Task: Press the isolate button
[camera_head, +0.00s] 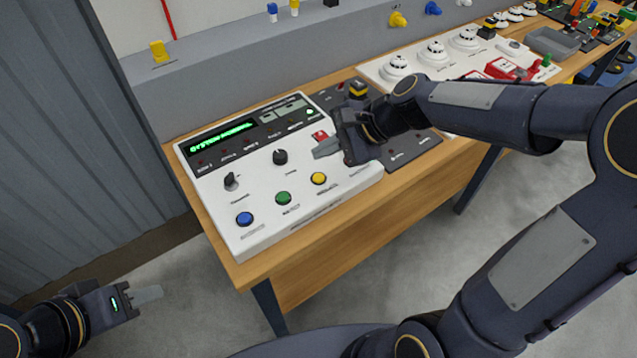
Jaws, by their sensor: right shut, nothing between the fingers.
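A white control panel (262,232) lies on the wooden table, with a lit green display (222,137) reading "SYSTEM NORMAL". Along its front edge are a blue button (245,219), a green button (283,198) and a yellow button (319,179). A red button (320,136) sits further back on the right. The labels are too small to read, so I cannot tell which is isolate. My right gripper (325,148) is shut and empty, over the panel's right part beside the red button. My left gripper (147,294) is low at the left, away from the table; its jaw gap does not show clearly.
Two black knobs (280,157) (230,180) stand on the panel. A dark grey panel (410,150) adjoins it on the right, partly behind my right arm. White detectors (434,53) stand further right. A grey ledge (220,82) runs behind the table (330,245).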

